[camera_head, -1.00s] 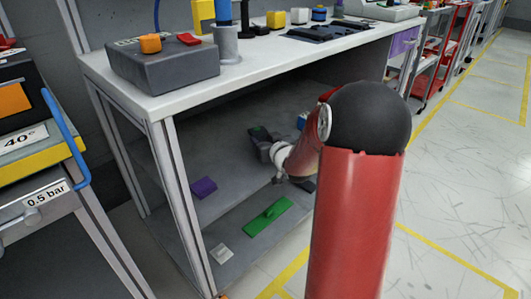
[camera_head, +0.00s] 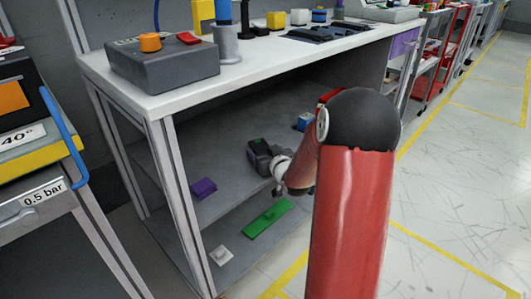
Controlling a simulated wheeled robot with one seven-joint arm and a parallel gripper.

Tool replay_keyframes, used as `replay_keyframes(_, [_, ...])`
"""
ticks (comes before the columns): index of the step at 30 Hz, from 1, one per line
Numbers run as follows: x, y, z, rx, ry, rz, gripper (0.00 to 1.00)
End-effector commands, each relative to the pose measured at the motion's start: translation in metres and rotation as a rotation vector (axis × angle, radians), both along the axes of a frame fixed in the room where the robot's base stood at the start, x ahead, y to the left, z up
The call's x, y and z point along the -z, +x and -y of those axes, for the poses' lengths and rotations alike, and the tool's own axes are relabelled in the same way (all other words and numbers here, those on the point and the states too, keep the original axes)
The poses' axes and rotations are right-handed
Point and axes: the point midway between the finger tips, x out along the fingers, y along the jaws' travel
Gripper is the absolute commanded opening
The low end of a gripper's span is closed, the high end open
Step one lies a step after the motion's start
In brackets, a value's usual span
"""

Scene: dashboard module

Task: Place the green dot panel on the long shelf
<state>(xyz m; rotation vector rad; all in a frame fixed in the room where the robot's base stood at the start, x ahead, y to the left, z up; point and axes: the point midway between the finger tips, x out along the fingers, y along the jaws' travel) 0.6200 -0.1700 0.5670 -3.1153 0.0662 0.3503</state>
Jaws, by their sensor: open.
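A flat green panel (camera_head: 267,218) with a small raised knob lies on a grey surface under the white workbench, near its front edge. I take it to be the green dot panel; no separate dot can be made out. The grey shelf (camera_head: 185,155) runs lengthwise under the bench top. My gripper (camera_head: 257,160), dark with a small green mark, is at the end of my red arm, under the bench top. In the picture it is above the green panel and apart from it. It is open and appears empty; its fingertips are hard to make out.
A purple piece (camera_head: 204,188) and a white piece (camera_head: 221,255) lie left of the green panel. A blue item (camera_head: 304,122) is farther back. The bench top (camera_head: 180,100) and its front leg (camera_head: 182,200) bound the space. My arm hides the right part of the shelf.

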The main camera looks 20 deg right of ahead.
Motion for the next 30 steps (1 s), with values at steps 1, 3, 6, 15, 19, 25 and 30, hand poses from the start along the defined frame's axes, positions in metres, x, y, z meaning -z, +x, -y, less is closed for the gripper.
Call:
replay_keyframes(1, [0.000,0.000,0.000,0.000,0.000,0.000,0.74])
replay_keyframes(3, [0.000,0.000,0.000,0.000,0.000,0.000,0.74])
replay_keyframes(6, [-0.004,0.000,0.000,0.000,0.000,0.000,0.74])
replay_keyframes(15, [-0.016,-0.053,-0.001,0.002,-0.004,0.001,0.74])
replay_keyframes(19, [-0.022,-0.080,-0.003,0.002,-0.003,0.000,0.74])
replay_keyframes(25, [-0.028,-0.108,-0.004,0.002,-0.001,0.000,0.74])
replay_keyframes(30, [-0.033,-0.117,-0.008,0.008,-0.020,-0.024,0.74])
